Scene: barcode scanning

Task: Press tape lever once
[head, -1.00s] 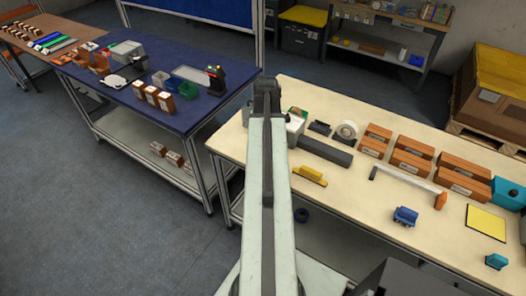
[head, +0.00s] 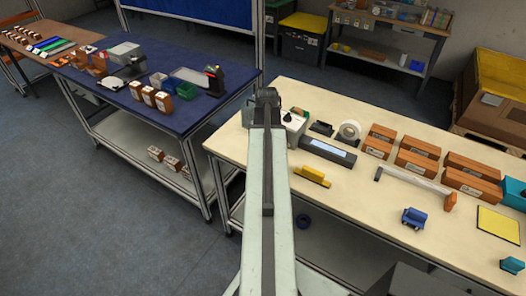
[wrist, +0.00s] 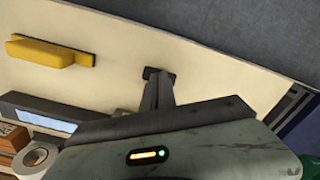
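A pale grey tape machine (head: 293,124) with a dark knob and a green part stands at the back left of the cream table, partly hidden behind my arm. I cannot clearly tell its lever from the knob. My gripper is hidden behind the end of my arm in the head view. In the wrist view my gripper (wrist: 159,75) shows two dark fingers with their tips together, over the cream surface, with nothing seen between them. I cannot tell whether they touch anything. A green thing (wrist: 311,164) shows at the lower right of the wrist view.
A dark grey unit with a pale blue strip (head: 327,150), a white tape roll (head: 349,131) and a yellow block (head: 313,176) lie beside the machine. Brown boxes (head: 417,157) stand farther right. A blue table (head: 95,85) is at the left, across a gap.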

